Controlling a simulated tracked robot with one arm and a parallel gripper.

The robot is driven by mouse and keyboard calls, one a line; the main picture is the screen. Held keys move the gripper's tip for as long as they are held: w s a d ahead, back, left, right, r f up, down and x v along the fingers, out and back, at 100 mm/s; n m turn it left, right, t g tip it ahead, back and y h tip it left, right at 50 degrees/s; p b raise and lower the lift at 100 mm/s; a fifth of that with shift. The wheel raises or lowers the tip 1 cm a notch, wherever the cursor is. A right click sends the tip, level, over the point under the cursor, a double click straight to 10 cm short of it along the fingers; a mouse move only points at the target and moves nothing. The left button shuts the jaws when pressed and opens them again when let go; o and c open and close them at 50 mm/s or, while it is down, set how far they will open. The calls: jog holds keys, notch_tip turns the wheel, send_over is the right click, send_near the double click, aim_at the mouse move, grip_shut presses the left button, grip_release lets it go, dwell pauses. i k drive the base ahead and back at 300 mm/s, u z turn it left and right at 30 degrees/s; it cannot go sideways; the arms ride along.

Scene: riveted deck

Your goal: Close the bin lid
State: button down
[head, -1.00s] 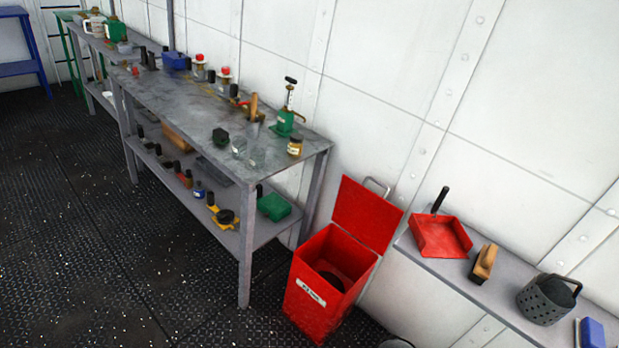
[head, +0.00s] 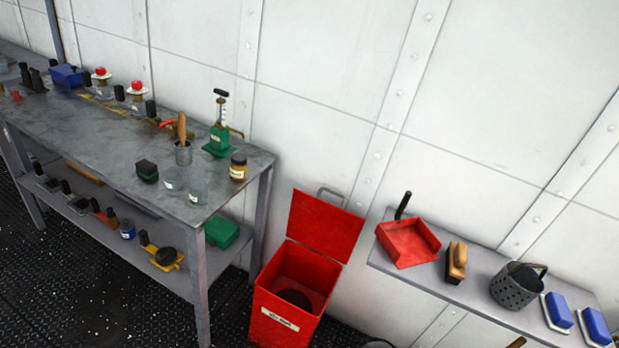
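The red bin (head: 287,304) stands on the floor at the lower middle, with a white label on its front and something dark inside. Its red lid (head: 325,225) is open, tilted up at the back of the bin toward the white wall. A grey metal handle (head: 331,194) shows at the lid's upper edge. The bin's bottom is cut off by the frame. My gripper is not in view.
A metal workbench (head: 107,152) with bottles, a green pump and tools stands left of the bin. A low shelf (head: 467,280) to the right holds a red dustpan (head: 408,243), a brush, a grey basket and blue-topped blocks. Dark floor lies at lower left.

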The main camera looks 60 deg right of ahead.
aim_at(331, 231)
jog(key=z, duration=0.55)
jog(key=i, duration=1.3)
jog(key=z, duration=0.75)
jog(key=i, duration=0.55)
jog(key=z, duration=0.25)
